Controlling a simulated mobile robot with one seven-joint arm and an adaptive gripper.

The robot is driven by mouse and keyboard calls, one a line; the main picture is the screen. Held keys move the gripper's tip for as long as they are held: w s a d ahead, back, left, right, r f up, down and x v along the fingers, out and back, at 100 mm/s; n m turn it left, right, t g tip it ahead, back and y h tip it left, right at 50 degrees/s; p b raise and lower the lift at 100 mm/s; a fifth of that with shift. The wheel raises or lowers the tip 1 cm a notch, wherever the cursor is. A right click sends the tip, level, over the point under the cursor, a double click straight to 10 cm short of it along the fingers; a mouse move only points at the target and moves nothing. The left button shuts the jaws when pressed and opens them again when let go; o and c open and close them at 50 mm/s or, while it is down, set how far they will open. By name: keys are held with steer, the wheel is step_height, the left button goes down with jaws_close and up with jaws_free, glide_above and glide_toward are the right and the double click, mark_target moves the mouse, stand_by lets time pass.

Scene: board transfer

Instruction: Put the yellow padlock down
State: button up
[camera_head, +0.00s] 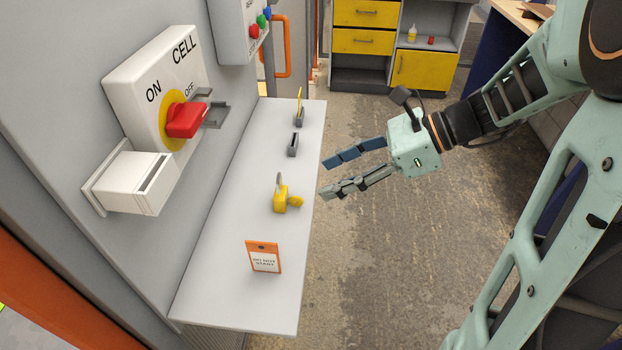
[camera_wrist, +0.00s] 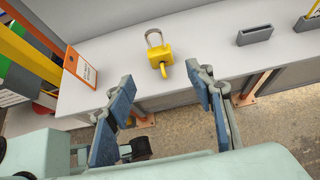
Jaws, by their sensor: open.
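The yellow padlock (camera_head: 281,199) lies on the grey shelf (camera_head: 215,265), with its shackle toward the back and a yellow knob-like part sticking out at its front. In the wrist view the padlock (camera_wrist: 158,55) is between and beyond the fingertips, apart from them. My gripper (camera_head: 322,178) is open and empty, just off the shelf's front edge, to the right of the padlock. Both fingers also show in the wrist view (camera_wrist: 160,78), spread wide. Nothing is held.
An orange-edged "DO NOT START" tag (camera_head: 263,257) stands on the shelf. Two grey holders stand farther back, one (camera_head: 292,145) empty and one (camera_head: 300,117) with a yellow piece. A red switch (camera_head: 186,119) and white box (camera_head: 135,182) are on the panel.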

steer(key=shift+v, duration=1.2)
